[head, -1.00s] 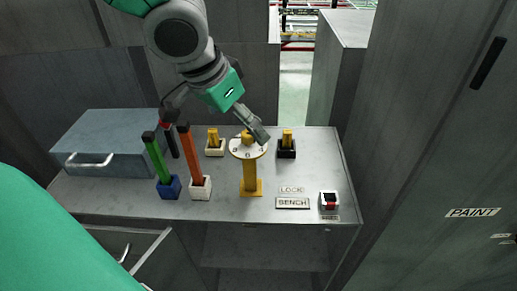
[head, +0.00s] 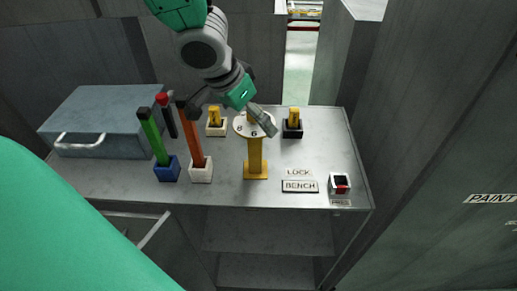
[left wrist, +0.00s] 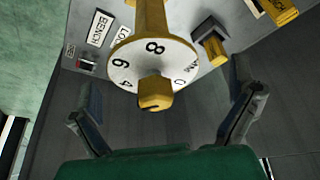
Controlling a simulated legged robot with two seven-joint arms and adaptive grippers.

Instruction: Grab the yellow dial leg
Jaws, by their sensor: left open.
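The yellow dial leg (head: 256,158) stands upright on the grey bench, with a white numbered dial disc (head: 241,127) at its top. A yellow knob sits at the middle of the disc. In the left wrist view the knob (left wrist: 155,92) and the disc (left wrist: 124,68) lie ahead, between my fingers. My left gripper (head: 232,108) is open at the disc, with one finger in front of its right part. In the left wrist view both fingers of my left gripper (left wrist: 165,112) are spread wide and hold nothing. My right gripper is not in view.
A green-handled tool in a blue holder (head: 167,170) and an orange-handled one in a white holder (head: 201,171) stand left of the leg. Yellow pieces sit in a white block (head: 216,128) and a black block (head: 292,129) behind. A grey toolbox (head: 100,118) is at left.

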